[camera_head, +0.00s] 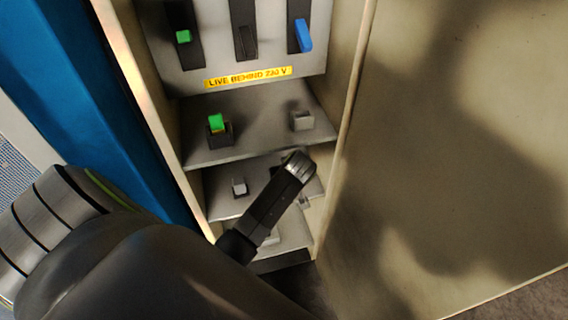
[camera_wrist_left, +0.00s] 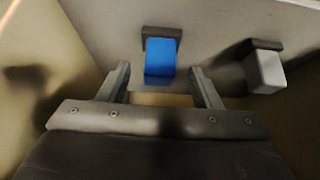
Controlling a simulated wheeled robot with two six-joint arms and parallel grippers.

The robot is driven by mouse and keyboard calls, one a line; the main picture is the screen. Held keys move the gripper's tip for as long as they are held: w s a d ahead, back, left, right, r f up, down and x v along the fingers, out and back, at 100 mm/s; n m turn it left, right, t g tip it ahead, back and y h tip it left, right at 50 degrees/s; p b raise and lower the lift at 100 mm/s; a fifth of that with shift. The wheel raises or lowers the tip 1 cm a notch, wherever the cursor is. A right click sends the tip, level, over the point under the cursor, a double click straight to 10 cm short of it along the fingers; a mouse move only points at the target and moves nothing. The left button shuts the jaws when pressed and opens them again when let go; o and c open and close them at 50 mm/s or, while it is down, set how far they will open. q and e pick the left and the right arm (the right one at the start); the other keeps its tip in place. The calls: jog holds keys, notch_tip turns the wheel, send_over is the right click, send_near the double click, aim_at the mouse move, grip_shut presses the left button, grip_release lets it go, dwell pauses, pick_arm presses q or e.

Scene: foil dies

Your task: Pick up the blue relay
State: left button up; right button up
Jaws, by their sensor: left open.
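The blue relay (camera_wrist_left: 160,62) shows in the left wrist view, seated on a dark base against a grey surface. My left gripper (camera_wrist_left: 162,84) is open, its two fingers either side of the view with the relay ahead between their tips; I cannot tell if they touch it. In the head view my left gripper (camera_head: 298,163) reaches into the lower part of the cabinet, and the blue relay is not visible there, likely hidden by the gripper. My right gripper is not in view.
A light grey relay (camera_wrist_left: 266,72) sits right of the blue one in the wrist view. In the head view, a green relay (camera_head: 216,123) and a pale block (camera_head: 302,121) stand on the shelf above. The cabinet's side wall (camera_head: 350,100) is close on the right.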

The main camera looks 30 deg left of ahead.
pick_arm(q)
jog(key=shift+x, duration=1.55)
jog(key=c, duration=1.1)
